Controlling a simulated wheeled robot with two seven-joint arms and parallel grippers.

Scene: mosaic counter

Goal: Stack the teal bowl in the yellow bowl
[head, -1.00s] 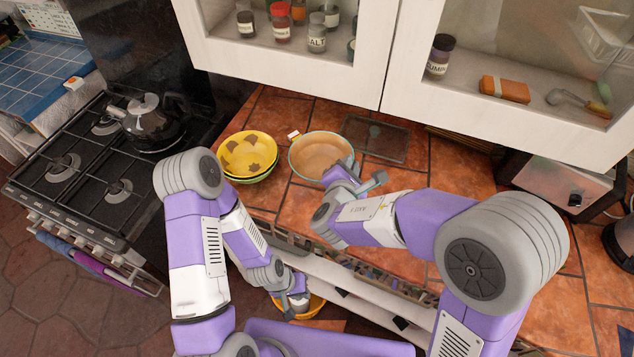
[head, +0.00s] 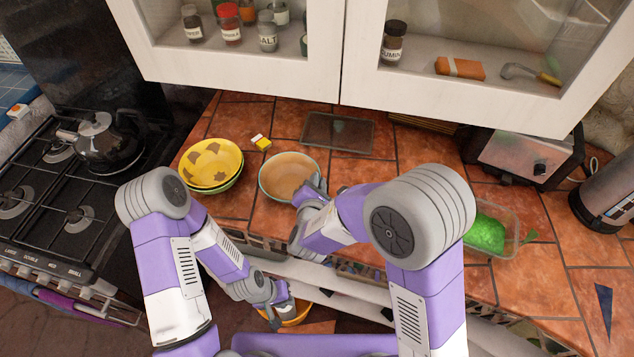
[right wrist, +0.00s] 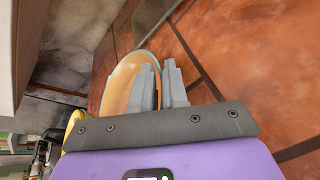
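The teal bowl (head: 285,172), teal-rimmed with a tan inside, stands upright on the tiled counter. To its left the yellow bowl (head: 212,158), with brown patches, sits in a green bowl (head: 215,190). My right gripper (head: 316,187) is at the teal bowl's right rim. In the right wrist view its fingers (right wrist: 161,85) are close together, one inside and one outside the bowl (right wrist: 123,85), and seem closed on the rim. My left gripper (head: 280,308) is low, below the counter edge, at an orange-yellow bowl (head: 300,316). Its grip is too small to judge.
A small yellow-and-white item (head: 261,142) lies behind the two bowls. A flat dark tray (head: 338,134) lies behind the teal bowl. A clear container with green contents (head: 487,235) and a toaster (head: 527,160) stand right. Cabinets (head: 450,90) overhang the counter; a stove (head: 50,220) is left.

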